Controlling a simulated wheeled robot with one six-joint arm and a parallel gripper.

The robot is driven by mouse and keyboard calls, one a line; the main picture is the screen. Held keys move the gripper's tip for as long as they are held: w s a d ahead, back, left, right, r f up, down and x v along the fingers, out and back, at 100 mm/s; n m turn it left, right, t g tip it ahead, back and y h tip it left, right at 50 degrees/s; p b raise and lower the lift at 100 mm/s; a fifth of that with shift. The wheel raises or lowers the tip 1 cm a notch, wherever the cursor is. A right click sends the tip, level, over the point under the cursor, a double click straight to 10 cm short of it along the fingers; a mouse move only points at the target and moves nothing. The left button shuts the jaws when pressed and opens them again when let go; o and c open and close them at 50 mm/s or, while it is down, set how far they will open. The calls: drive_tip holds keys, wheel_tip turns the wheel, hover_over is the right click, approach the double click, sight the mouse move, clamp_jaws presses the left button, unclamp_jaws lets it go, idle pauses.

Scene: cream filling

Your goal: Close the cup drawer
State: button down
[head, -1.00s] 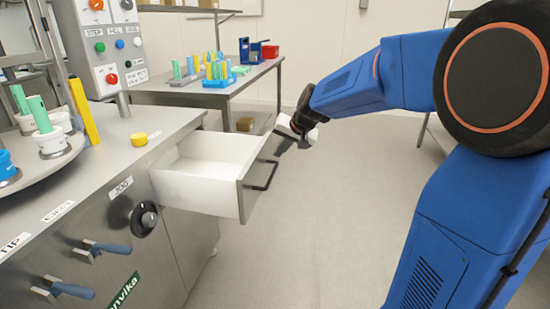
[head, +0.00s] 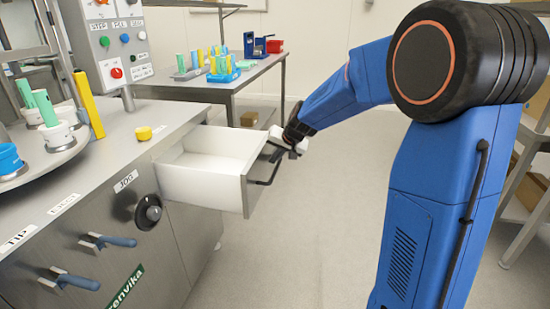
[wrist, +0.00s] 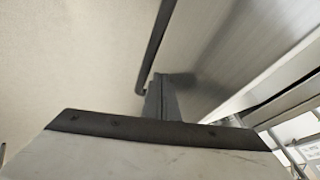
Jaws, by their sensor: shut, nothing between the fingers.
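The cup drawer (head: 200,187) is pulled out of the metal cabinet, and its white inside looks empty. Its grey metal front carries a dark bar handle (head: 269,176). My gripper (head: 274,156) is shut and empty, at the far end of the drawer front beside the handle. In the wrist view the shut fingers (wrist: 163,98) are close to the metal drawer front (wrist: 208,62), and the handle (wrist: 155,42) ends next to them. I cannot tell whether the fingers touch the front or the handle.
A side table (head: 232,84) with coloured tubes is at the back. The floor (head: 310,215) right of the drawer is clear.

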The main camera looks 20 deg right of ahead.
drive_tip(key=w+a, duration=0.5)
drive_tip(key=a, duration=0.3)
drive_tip(key=w+a, duration=0.5)
drive_tip(key=a, duration=0.3)
drive_tip(key=w+a, duration=0.5)
drive_tip(key=a, duration=0.4)
drive_tip(key=shift+a, duration=0.1)
drive_tip(key=shift+w+a+r, duration=0.1)
drive_tip(key=shift+w+a, duration=0.15)
drive_tip(key=shift+r, duration=0.15)
